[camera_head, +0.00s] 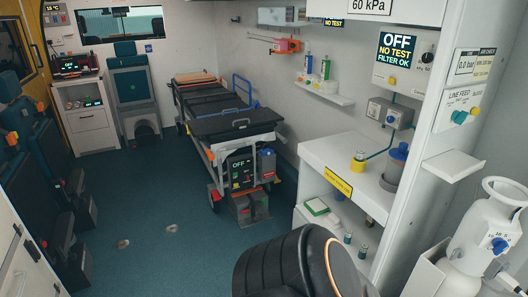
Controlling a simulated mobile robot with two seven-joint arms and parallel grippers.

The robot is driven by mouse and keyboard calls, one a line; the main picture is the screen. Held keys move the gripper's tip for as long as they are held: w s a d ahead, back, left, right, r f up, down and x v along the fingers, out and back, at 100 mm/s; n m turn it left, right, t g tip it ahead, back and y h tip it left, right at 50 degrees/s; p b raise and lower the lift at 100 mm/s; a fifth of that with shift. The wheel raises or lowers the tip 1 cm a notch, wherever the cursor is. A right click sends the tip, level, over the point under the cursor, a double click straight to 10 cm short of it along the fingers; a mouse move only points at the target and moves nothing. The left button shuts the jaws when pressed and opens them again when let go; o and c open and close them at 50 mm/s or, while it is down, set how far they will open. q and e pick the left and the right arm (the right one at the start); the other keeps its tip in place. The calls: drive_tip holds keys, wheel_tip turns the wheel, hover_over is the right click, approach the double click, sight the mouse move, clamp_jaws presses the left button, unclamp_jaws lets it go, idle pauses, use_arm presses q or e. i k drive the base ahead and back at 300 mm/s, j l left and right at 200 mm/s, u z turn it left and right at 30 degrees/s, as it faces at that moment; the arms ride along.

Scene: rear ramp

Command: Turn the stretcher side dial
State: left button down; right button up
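The stretcher (222,125) stands along the back wall side of the room, right of centre, with dark pads and a grey wheeled frame. A dial on the stretcher's side is too small to make out for certain. Neither of my grippers shows in the head view.
A white counter (340,150) with a yellow jar and a blue-lidded canister stands right of the stretcher. A white gas cylinder (480,235) is at the near right. Seats (45,165) line the left. The blue-green floor (150,205) between is mostly clear.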

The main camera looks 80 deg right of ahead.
sight(499, 245)
drive_tip(key=z, duration=4.25)
